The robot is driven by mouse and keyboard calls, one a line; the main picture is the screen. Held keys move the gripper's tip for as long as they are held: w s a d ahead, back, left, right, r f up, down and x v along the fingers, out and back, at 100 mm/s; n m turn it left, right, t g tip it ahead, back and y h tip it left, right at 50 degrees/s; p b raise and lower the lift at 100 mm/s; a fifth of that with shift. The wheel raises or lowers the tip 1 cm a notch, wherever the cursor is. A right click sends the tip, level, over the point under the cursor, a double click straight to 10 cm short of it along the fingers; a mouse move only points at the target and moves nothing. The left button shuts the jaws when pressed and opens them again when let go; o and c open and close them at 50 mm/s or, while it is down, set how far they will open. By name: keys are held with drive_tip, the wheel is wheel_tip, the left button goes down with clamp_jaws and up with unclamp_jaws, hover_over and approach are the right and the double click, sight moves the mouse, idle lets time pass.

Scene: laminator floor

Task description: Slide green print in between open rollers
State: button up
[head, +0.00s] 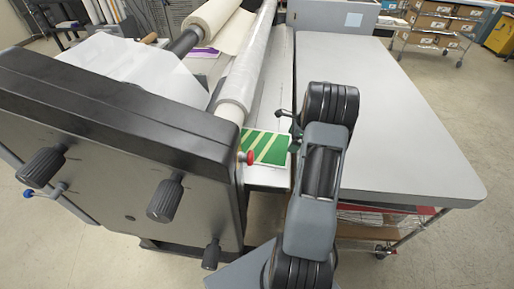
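The green print (268,146) with pale diagonal stripes lies on the grey feed bed (268,177) at the laminator's near right end. Its left part is hidden by the clear-film roller (245,75) and the end housing. Whether its edge is between the rollers cannot be told. My gripper (289,129) is at the print's right edge, mostly hidden by my own wrist. I cannot see whether its fingers touch the print or how far apart they are.
The black laminator housing (110,130) with several knobs fills the left. A red knob (249,157) stands close to the print. A wide grey table (400,120) lies right of my arm, its top clear. A shelf cart with boxes (436,30) stands behind.

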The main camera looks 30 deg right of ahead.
sight(286, 143)
drive_tip(key=shift+f+b, duration=1)
drive_tip(key=shift+f, duration=0.65)
drive_tip(key=shift+s+d, duration=0.15)
drive_tip(key=shift+d, duration=0.05)
idle(1.0)
drive_tip(key=shift+d, duration=0.1)
drive_tip(key=shift+w+d+p, duration=0.15)
drive_tip(key=shift+w+d, duration=0.25)
drive_tip(key=shift+w, duration=0.25)
drive_tip(key=shift+w+d+p, duration=0.15)
drive_tip(key=shift+w+d, duration=0.25)
drive_tip(key=shift+w, duration=0.2)
drive_tip(key=shift+w+a, duration=0.8)
drive_tip(key=shift+a, duration=0.25)
drive_tip(key=shift+s+d, duration=0.15)
idle(0.5)
